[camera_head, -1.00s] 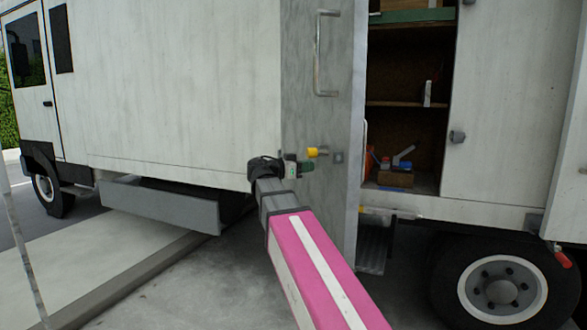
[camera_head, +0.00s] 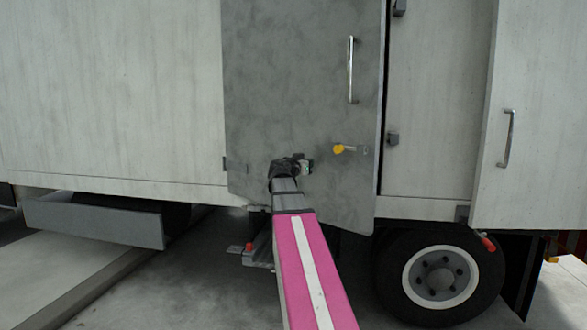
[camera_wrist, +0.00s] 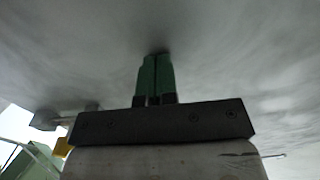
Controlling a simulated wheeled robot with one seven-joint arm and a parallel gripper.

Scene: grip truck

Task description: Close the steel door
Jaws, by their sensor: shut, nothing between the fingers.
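The grey steel door (camera_head: 290,80) hangs on the truck's side and now hides the opening behind it. Its lower edge slants down to the right, below the truck's body edge, so its free right side appears to stand out from the frame. It carries a vertical bar handle (camera_head: 351,70) and a yellow-ended latch (camera_head: 340,149). My gripper (camera_head: 308,165) is at the door's lower middle, left of and below the latch. In the wrist view its green fingers (camera_wrist: 155,72) are together, tips at or very near the grey door surface (camera_wrist: 230,50). Contact is hard to confirm.
Right of the door is a white panel (camera_head: 430,110) with dark catches. Another white door with a handle (camera_head: 508,138) stands at the far right. A wheel (camera_head: 440,275) is below right, and a grey side guard (camera_head: 95,222) lies low at left.

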